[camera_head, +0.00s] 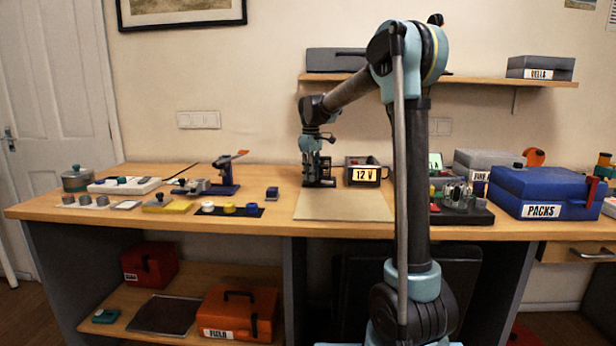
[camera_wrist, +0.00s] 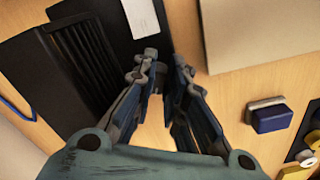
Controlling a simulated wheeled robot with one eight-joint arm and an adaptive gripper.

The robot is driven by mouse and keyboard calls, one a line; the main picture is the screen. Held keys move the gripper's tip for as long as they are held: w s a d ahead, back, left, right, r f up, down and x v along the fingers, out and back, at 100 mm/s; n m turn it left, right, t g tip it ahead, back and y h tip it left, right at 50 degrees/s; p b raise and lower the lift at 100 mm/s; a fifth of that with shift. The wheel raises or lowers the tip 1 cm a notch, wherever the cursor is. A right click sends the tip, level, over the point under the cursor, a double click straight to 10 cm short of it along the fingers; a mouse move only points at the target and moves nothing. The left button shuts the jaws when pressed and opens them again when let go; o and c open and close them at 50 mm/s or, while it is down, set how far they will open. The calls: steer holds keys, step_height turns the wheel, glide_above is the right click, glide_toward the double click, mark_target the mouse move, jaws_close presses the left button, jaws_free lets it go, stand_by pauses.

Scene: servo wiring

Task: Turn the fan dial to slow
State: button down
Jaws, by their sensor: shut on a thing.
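The black fan unit (camera_wrist: 75,70) has a slatted part and a flat dark face with a white label (camera_wrist: 140,17) in the wrist view. In the head view my gripper (camera_head: 318,181) points down over this dark unit, which it largely hides at the back of the bench.
A tan mat (camera_head: 345,205) lies in front of my gripper. A 12 V box (camera_head: 366,173) stands close to the right. A small blue block (camera_head: 272,193) sits to the left; it also shows in the wrist view (camera_wrist: 270,116). A shelf (camera_head: 470,80) hangs behind my arm.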

steer(key=shift+d, duration=0.15)
steer(key=c, duration=1.6)
jaws_free()
steer(key=shift+r, duration=0.1)
step_height(320, 180, up, 12)
steer(key=shift+w, duration=0.1)
